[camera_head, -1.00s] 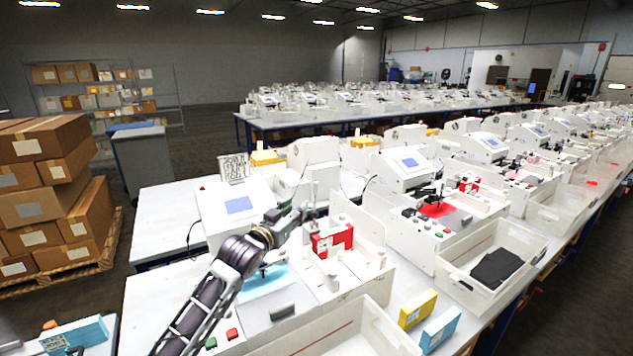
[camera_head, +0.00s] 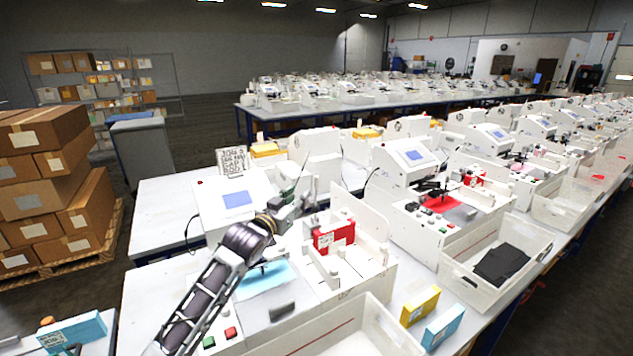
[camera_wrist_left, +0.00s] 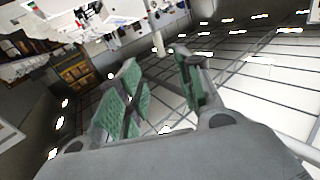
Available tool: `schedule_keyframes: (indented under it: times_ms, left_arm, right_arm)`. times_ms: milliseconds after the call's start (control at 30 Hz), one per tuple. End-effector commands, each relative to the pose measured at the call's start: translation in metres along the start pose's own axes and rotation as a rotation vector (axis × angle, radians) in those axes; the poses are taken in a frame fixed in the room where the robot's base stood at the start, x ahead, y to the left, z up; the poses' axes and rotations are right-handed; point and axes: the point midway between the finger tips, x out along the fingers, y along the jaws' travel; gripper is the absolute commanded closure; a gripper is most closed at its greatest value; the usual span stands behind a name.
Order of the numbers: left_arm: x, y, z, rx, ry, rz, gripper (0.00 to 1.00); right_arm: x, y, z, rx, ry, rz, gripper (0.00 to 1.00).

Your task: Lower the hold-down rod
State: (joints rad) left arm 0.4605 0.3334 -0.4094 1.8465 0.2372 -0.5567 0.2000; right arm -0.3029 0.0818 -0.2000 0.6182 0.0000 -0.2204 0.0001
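My left gripper (camera_head: 298,192) is at the near white plotter machine (camera_head: 225,205), over its upper middle, beside the screen housing. In the left wrist view its two green-padded fingers (camera_wrist_left: 163,82) stand apart with nothing between the pads. A pale upright rod (camera_wrist_left: 156,40), which looks like the hold-down rod, shows beyond the fingertips in that view, apart from them. In the head view the rod is thin and partly hidden by the gripper, so its exact height is unclear. A light blue sheet (camera_head: 262,282) lies on the machine bed below my arm. My right gripper is not in view.
A red box (camera_head: 335,235) sits on the machine right of my gripper, beside a white upright panel (camera_head: 362,228). Green and red buttons (camera_head: 229,331) are at the front. A white bin (camera_head: 375,325), a yellow box (camera_head: 419,305) and a blue box (camera_head: 442,326) stand nearby.

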Motion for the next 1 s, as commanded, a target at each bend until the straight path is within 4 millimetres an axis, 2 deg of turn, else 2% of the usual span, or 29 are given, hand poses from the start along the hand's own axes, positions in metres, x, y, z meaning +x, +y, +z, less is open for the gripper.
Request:
schedule_keyframes:
  times_ms: [1000]
  left_arm:
    - [0.076,0.000,-0.002,0.000,0.000,0.000,0.65]
  right_arm:
    - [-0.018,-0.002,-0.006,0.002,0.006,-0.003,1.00]
